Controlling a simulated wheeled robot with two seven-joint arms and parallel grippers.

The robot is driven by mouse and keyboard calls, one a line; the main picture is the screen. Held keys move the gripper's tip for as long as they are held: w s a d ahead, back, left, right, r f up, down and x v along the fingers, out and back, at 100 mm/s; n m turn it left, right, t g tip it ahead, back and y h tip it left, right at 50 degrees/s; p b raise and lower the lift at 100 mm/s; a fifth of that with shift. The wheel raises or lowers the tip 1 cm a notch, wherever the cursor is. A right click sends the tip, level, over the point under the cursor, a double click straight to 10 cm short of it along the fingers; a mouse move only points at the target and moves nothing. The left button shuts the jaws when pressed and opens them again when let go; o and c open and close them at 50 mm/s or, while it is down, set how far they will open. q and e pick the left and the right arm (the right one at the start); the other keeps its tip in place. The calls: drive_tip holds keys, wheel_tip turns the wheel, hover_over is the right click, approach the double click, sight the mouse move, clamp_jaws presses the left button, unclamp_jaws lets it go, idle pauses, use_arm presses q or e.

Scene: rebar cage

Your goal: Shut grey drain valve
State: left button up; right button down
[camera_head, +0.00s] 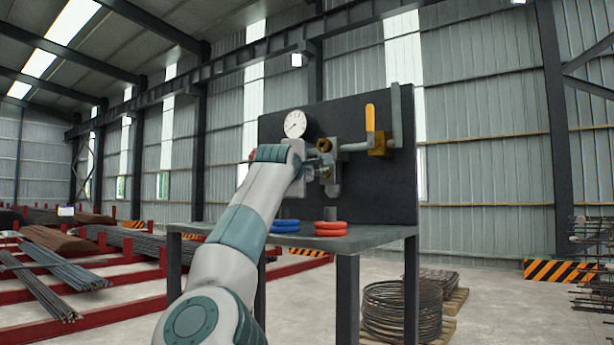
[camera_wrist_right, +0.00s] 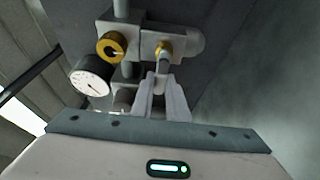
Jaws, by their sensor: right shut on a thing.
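The grey drain valve has a brass stem (camera_wrist_right: 164,47) and a short grey handle (camera_wrist_right: 165,62) in the right wrist view, on a grey pipe block. My right gripper (camera_wrist_right: 160,84) is shut on this grey handle, its two fingers close together around the end. In the head view my right arm reaches up to the dark panel, and its wrist hides the handle and much of the block. I cannot tell the handle's exact angle there. My left gripper is in neither view.
A white gauge (camera_head: 295,123), a brass ring (camera_head: 324,145) and a yellow lever (camera_head: 371,118) sit on the dark panel (camera_head: 400,190) close by. Blue rings (camera_head: 285,226) and red rings (camera_head: 330,229) lie on the bench (camera_head: 385,234). Wire coils (camera_head: 400,308) stand below.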

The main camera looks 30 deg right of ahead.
drive_tip(key=c, duration=1.7)
unclamp_jaws()
drive_tip(key=shift+s+a, duration=0.1)
